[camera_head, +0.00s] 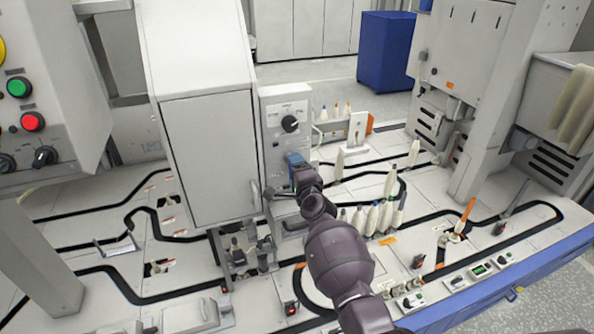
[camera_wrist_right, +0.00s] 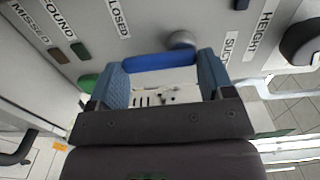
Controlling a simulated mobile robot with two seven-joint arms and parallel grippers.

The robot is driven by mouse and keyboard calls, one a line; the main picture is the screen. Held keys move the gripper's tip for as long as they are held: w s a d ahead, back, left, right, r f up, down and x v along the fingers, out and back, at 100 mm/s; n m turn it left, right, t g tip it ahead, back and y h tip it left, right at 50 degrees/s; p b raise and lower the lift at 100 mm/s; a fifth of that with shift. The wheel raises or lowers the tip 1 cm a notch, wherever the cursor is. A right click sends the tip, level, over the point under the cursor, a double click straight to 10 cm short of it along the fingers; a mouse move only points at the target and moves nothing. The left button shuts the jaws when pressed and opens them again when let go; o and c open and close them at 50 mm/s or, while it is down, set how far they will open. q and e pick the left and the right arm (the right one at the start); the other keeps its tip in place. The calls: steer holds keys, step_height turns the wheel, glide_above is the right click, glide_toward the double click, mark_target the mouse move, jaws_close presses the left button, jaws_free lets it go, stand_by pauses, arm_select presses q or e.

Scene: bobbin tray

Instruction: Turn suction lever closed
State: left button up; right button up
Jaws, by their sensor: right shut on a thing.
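The suction lever (camera_wrist_right: 160,62) is a blue bar with a grey round pivot (camera_wrist_right: 182,39) at its right end in the right wrist view. It lies nearly level in that picture, on a grey panel lettered "CLOSED" above and "SUCT..." to the right. My right gripper (camera_head: 296,163) is at the front of the control box in the head view. Its two blue fingers (camera_wrist_right: 160,75) stand at either end of the bar and are shut on it. In the head view the gripper mostly hides the lever. My left gripper is not in view.
The control box (camera_head: 287,101) carries a black dial (camera_head: 290,124) above my gripper. A tall grey cabinet (camera_head: 211,150) stands close on its left. Several white bobbins (camera_head: 374,217) stand to the right of my arm, on a table with black tracks.

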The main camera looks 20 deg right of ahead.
steer(key=shift+m, duration=0.3)
steer(key=o, duration=0.9)
steer(key=shift+s+d+p, duration=0.1)
steer(key=shift+s+p, duration=1.1)
steer(key=shift+s, duration=4.2)
